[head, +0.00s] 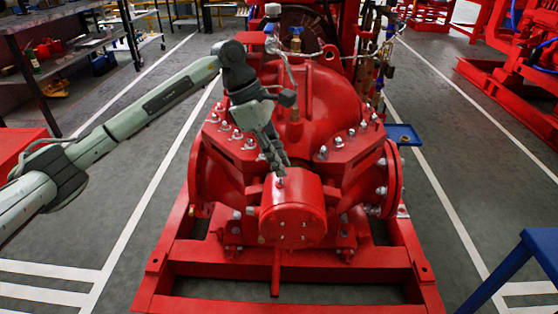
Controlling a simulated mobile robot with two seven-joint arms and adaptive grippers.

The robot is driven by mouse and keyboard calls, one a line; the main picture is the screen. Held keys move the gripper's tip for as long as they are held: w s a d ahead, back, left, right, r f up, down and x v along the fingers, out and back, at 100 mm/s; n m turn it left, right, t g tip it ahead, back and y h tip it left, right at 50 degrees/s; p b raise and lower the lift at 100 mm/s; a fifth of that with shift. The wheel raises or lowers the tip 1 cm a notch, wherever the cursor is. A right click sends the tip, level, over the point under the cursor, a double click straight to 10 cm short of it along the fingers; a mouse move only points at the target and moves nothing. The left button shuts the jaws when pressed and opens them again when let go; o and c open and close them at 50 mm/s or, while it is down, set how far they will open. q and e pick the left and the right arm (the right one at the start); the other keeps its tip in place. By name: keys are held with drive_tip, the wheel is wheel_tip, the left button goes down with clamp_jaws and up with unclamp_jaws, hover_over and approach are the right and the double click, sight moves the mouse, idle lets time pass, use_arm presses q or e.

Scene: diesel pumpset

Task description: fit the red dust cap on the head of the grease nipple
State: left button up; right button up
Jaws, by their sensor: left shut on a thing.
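My left gripper (279,166) reaches down from the upper left, its fingertips just above the top of the red cylindrical bearing housing (293,211) at the front of the pump. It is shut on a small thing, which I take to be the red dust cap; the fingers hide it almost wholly. The small grease nipple (280,182) stands on top of the housing, right under the fingertips. I cannot tell whether the cap touches the nipple's head. My right gripper is not in view.
The red pump casing (325,105) with bolted flanges stands behind the housing, on a red base frame (290,262). A small blue tray (404,134) is at the right of the pump. A blue table (537,250) is at the lower right.

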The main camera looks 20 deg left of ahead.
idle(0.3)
use_arm(q)
drive_tip(key=shift+f+b, duration=1.35)
drive_tip(key=shift+f, duration=0.35)
drive_tip(key=shift+c, duration=0.2)
drive_tip(key=o, duration=0.8)
drive_tip(key=v, duration=1.2)
